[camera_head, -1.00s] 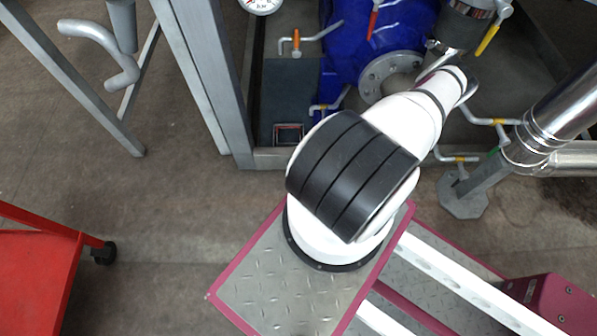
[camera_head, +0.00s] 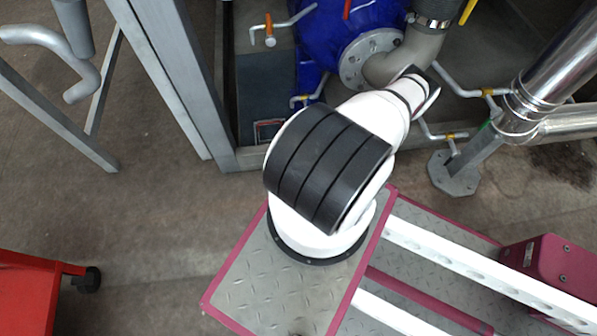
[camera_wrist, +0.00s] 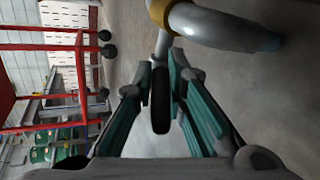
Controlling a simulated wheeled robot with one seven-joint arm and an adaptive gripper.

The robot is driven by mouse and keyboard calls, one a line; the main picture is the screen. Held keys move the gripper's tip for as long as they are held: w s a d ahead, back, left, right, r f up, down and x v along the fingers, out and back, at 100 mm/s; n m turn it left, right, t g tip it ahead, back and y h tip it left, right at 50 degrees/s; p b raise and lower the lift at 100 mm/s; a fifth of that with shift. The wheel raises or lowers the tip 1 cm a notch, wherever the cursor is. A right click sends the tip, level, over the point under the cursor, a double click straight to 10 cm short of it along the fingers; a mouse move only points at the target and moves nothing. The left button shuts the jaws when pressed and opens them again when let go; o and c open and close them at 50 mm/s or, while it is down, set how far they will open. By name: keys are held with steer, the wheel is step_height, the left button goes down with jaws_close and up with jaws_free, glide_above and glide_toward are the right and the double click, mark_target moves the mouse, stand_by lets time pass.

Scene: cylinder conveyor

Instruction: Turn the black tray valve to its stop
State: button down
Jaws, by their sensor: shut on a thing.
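In the wrist view my gripper (camera_wrist: 160,83) has its two teal fingers closed in around a narrow black valve handle (camera_wrist: 160,112). The handle stands upright in the picture between the fingertips. Its upper end meets a thin grey stem below a grey pipe with a yellow collar. How far the valve is turned cannot be told. In the head view my white and black arm reaches up and right, and neither my gripper nor the black valve can be made out there.
A curved grey pipe (camera_wrist: 215,25) passes close above the fingertips. In the head view a blue tank (camera_head: 335,25), a lever with an orange grip (camera_head: 270,30) and a shiny steel pipe (camera_head: 545,85) stand ahead. A red cart (camera_head: 30,295) is at lower left, with bare floor between.

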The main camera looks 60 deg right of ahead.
steer(key=shift+s+f, duration=0.1)
steer(key=shift+f, duration=0.1)
steer(key=c, duration=1.6)
jaws_free()
steer(key=shift+r, duration=0.1)
steer(key=v, duration=1.2)
